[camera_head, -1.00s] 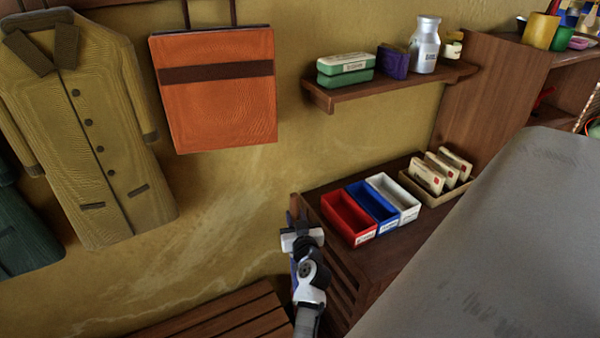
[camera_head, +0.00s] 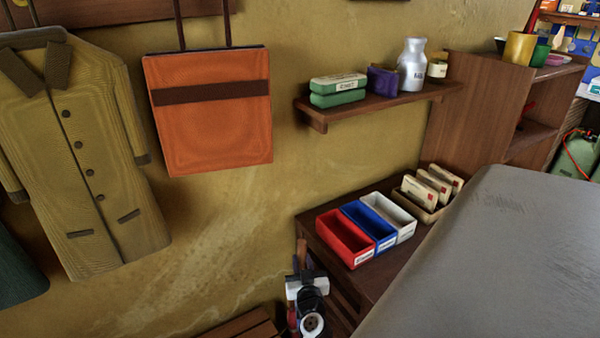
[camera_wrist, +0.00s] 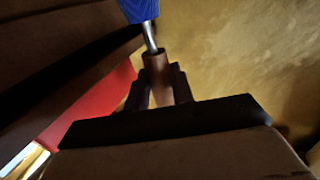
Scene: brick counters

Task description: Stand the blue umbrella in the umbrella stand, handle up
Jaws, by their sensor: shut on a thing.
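My gripper (camera_head: 304,278) is low in the head view, between the wall and the wooden cabinet. In the wrist view my gripper (camera_wrist: 160,84) is shut on the brown handle of the blue umbrella. The brown handle (camera_wrist: 155,62) is between the fingers. A silver shaft runs from it to the blue canopy (camera_wrist: 140,9), cut off at the top edge. In the head view the brown handle end (camera_head: 302,250) sticks up above the gripper; the canopy is hidden or too small to tell. I cannot make out the umbrella stand in either view.
The wooden cabinet, with a red bin (camera_head: 345,240), a blue bin (camera_head: 368,225) and a white bin (camera_head: 392,218) on top, is just right of my gripper. A slatted bench (camera_head: 240,326) is at lower left. A coat (camera_head: 85,150) and orange bag (camera_head: 210,112) hang on the wall.

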